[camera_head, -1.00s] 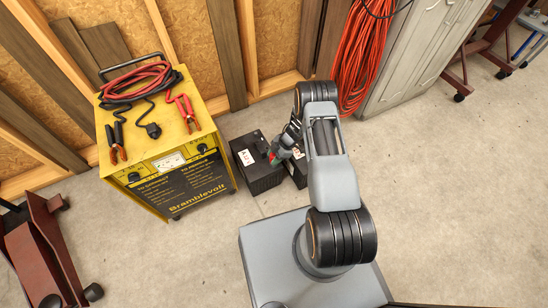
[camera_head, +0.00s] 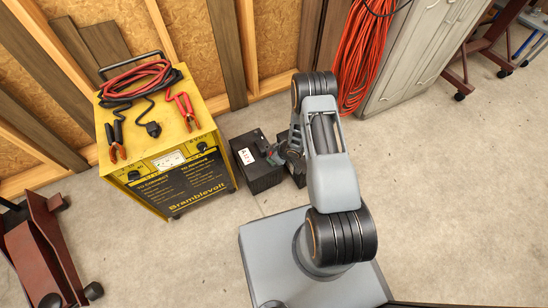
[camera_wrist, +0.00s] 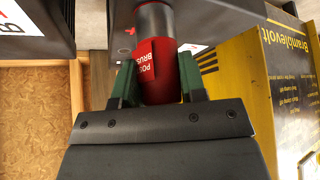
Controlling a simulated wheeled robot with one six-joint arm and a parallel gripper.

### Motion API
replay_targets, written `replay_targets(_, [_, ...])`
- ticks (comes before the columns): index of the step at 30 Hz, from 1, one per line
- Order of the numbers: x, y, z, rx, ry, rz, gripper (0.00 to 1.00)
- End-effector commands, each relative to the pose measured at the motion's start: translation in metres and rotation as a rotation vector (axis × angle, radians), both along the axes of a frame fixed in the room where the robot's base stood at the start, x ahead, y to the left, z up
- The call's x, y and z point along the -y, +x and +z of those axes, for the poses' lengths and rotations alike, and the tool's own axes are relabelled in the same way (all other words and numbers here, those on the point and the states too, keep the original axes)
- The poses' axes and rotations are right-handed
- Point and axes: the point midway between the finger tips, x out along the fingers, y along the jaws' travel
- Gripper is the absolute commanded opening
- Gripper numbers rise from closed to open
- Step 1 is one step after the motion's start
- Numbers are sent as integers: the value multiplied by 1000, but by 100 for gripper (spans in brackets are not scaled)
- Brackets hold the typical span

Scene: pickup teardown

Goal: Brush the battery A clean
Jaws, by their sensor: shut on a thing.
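Battery A (camera_head: 262,180) is a black box with a white label, on the floor beside the yellow charger. Its dark top with part of a white label shows in the wrist view (camera_wrist: 227,18), with a red plus mark near the brush. My gripper (camera_wrist: 160,78) is shut on the red post brush (camera_wrist: 158,60), its green-padded fingers on both sides. The brush's grey cylindrical end (camera_wrist: 155,18) is over the battery's top near the plus mark. Its tip is out of frame, so I cannot tell whether it touches a post. In the head view my gripper (camera_head: 275,153) is over battery A.
A second battery (camera_wrist: 25,35), labelled B, stands next to battery A, mostly hidden by my arm in the head view. The yellow charger (camera_head: 185,180) with cables on top stands close on the left. A wooden wall is behind. Floor (camera_head: 450,180) at right is clear.

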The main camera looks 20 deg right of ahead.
Motion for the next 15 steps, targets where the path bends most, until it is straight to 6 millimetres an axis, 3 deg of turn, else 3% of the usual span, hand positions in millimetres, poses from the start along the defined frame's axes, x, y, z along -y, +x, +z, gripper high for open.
replay_targets(15, [1, 1, 3, 3, 0, 34, 14])
